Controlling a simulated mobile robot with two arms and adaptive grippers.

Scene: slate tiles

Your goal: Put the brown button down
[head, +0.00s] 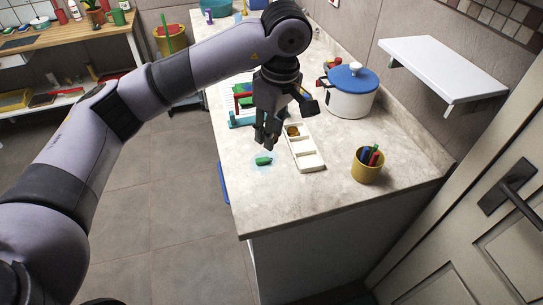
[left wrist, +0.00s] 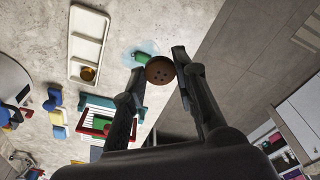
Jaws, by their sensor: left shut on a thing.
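The brown button (left wrist: 160,70), round with several small holes, is between the fingertips of my left gripper (left wrist: 166,72) in the left wrist view. My left gripper (head: 265,142) is shut on it, above the counter beside the white tray. In the head view the button is not clearly visible behind the fingers. The white tray (head: 308,159) has compartments; an amber-brown piece (head: 293,131) lies in the far one, and it also shows in the left wrist view (left wrist: 88,73). A green piece (head: 263,161) lies on a pale blue round patch (head: 256,167) just below the gripper. My right gripper is not in view.
A white pot with a blue lid (head: 352,92) stands behind the tray. A yellow cup of pens (head: 367,165) stands to its right. A colourful rack (head: 241,118) is behind the gripper. A white shelf (head: 440,68) juts from the wall. The front counter (head: 290,205) is clear.

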